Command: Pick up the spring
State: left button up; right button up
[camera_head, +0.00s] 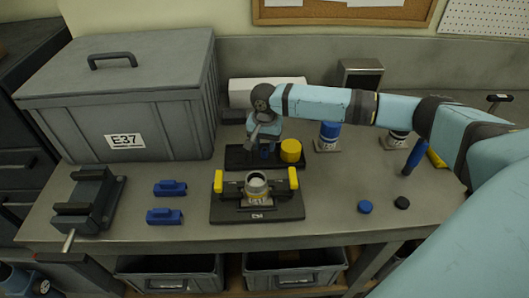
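My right arm reaches in from the right, and its gripper (261,143) points down over the left part of a dark rear plate (238,162). Something blue shows at the fingers, too small to make out. I cannot tell whether the fingers are open or shut. A yellow cylinder (291,150) stands on the same plate, right of the gripper. I cannot make out a spring; it may be hidden by the gripper. In front is a dark base plate (282,212) with yellow clamps and a pale round part (257,187) between them. My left gripper is not in view.
A grey lidded crate (170,120) labelled E37 stands at the left. A dark vise (88,200) and two blue blocks (170,188) are left of the base plate. Blue-topped container (328,137) stands behind; blue and black caps (365,207) lie right. The bench's front right is mostly clear.

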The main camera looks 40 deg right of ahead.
aim_at(264, 149)
notch_tip(264, 149, down, 4)
jog(key=shift+w+r, duration=0.1)
jog(key=shift+r, duration=0.1)
jog(key=c, duration=0.7)
jog(key=shift+r, duration=0.15)
